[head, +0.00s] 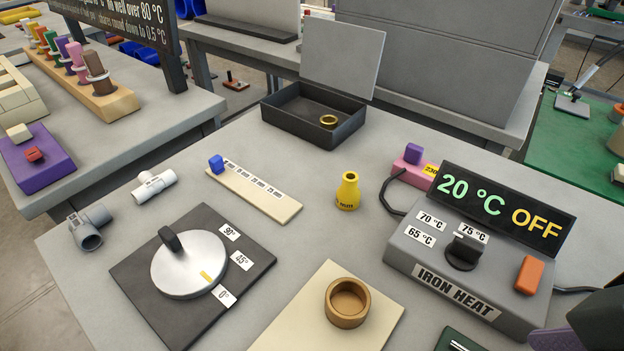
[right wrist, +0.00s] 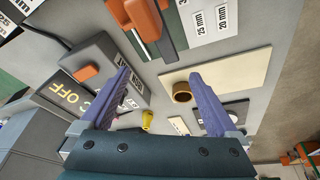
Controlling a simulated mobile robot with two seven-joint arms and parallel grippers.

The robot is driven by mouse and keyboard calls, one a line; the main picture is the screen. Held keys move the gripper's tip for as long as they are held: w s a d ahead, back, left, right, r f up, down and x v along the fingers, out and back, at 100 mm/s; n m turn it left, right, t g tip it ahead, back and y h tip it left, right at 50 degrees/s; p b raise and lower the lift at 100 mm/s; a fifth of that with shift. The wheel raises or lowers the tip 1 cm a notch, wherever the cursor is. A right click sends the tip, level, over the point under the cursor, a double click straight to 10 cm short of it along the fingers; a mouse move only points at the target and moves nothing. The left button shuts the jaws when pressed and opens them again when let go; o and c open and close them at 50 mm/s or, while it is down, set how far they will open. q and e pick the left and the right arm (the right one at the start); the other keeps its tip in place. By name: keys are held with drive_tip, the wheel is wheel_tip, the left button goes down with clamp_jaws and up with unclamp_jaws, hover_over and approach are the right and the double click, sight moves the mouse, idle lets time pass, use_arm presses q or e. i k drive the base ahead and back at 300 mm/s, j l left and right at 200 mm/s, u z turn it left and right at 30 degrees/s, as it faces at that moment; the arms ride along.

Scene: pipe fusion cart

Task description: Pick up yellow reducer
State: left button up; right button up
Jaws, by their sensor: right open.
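The yellow reducer (head: 347,192) stands upright on the grey table in the head view, wide end down, with dark lettering on its lower part. It also shows small in the right wrist view (right wrist: 147,119). My right gripper (right wrist: 167,87) is open and empty, with its two purple fingers spread wide. The reducer lies beyond it in the wrist view, apart from both fingers. In the head view only a dark and purple part of my right arm shows at the lower right corner. My left gripper is not in view.
The iron heat box (head: 440,285) stands right of the reducer, with a black cable beside it. A brown ring (head: 348,301) sits on a cream board in front. An open black box (head: 290,127) is behind.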

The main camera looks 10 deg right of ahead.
sight(348, 195)
drive_tip(key=i+j+z, duration=0.25)
drive_tip(key=z, duration=0.15)
drive_tip(key=i+j+z, duration=0.25)
drive_tip(key=z, duration=0.15)
drive_tip(key=i+j+z, duration=0.2)
drive_tip(key=j+z, duration=0.2)
drive_tip(key=j, duration=0.1)
